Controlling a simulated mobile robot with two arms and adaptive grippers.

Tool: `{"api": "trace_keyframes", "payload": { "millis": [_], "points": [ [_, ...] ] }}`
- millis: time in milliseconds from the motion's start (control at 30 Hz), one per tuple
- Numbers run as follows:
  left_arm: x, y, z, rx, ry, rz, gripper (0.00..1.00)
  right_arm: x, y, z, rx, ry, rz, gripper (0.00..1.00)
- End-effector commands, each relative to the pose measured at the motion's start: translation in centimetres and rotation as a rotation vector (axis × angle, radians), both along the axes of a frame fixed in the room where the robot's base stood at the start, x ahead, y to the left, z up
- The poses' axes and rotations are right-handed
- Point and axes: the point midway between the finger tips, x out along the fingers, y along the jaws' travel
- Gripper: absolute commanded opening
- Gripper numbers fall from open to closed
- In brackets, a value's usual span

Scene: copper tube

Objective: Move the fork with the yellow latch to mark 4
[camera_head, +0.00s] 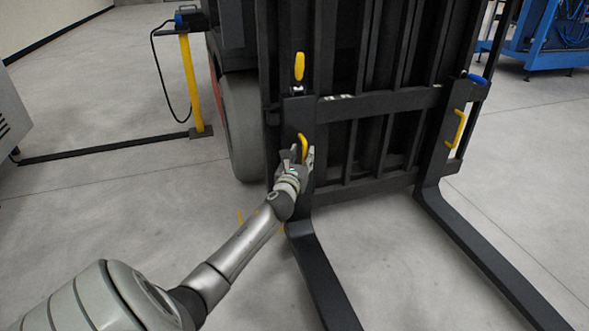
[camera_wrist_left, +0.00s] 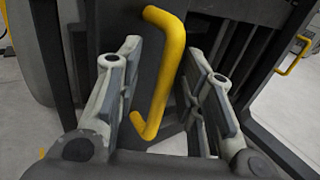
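The fork with the yellow latch (camera_head: 325,285) is the left one on the forklift carriage. Its yellow latch (camera_head: 299,66) stands upright at its top. A yellow handle (camera_head: 303,147) sits on the shank of this fork. My left gripper (camera_head: 306,158) is at this handle. In the left wrist view the handle (camera_wrist_left: 165,70) stands between the two spread fingers of my left gripper (camera_wrist_left: 168,95), with gaps visible on both sides. The other fork (camera_head: 490,265), at the right, has a blue latch (camera_head: 478,78) and its own yellow handle (camera_head: 459,128). My right gripper is not in view. The mark numbers cannot be read.
The carriage bar (camera_head: 385,102) runs between the forks, with small white marks on it. A yellow post (camera_head: 193,85) with a hanging cable stands at the left. A blue frame (camera_head: 550,40) stands at the back right. The floor between the forks is clear.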

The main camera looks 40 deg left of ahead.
Motion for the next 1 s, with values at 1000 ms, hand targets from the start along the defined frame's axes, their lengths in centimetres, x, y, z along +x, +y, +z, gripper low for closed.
{"api": "trace_keyframes", "payload": {
  "millis": [1000],
  "points": [
    [-9.3, -4.8, 0.0, 0.0, 0.0, 0.005, 0.35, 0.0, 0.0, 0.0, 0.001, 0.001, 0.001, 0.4]
  ]
}}
